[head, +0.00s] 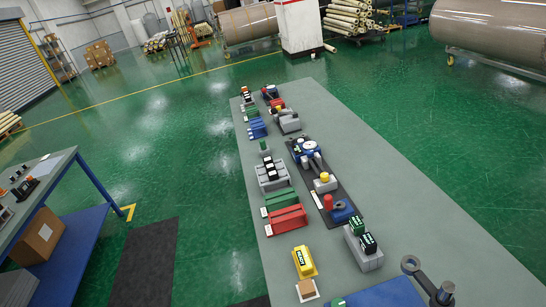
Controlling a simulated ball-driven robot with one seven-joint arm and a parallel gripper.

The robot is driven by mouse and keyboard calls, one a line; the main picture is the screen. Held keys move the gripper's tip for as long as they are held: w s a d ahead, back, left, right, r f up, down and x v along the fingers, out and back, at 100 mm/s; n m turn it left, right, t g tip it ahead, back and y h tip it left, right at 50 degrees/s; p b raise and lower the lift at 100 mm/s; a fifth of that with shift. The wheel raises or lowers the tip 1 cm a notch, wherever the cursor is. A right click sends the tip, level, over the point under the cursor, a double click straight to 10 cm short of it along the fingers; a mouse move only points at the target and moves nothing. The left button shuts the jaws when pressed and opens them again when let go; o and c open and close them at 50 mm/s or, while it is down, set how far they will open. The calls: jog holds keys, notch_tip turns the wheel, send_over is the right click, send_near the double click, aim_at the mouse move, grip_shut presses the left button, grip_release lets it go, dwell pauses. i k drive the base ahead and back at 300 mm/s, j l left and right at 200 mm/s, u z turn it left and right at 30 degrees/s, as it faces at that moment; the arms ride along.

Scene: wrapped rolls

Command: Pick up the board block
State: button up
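A small brown, board-coloured block (306,287) sits on a white plate near the front end of the long grey table (420,215), at the bottom of the view. It looks like the board block, though no label on it can be read. A yellow block (304,262) with a dark label stands just behind it. My gripper is not in view, so its distance from the block and its state do not show.
A grey holder with black-green blocks (362,245) and red holders (287,219) stand farther back. A blue-framed bench (60,175) stands left. The table's right side is bare.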

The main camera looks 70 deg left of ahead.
aim_at(307, 290)
jog(key=u, duration=1.35)
jog(key=k+j+z, duration=0.2)
jog(key=j, duration=0.2)
jog(key=k+j+z, duration=0.2)
jog(key=j, duration=0.2)
jog(key=k+z, duration=0.1)
jog(key=z, duration=1.4)
jog(key=j+u, duration=0.1)
jog(key=u, duration=1.4)
jog(key=i+l, duration=0.05)
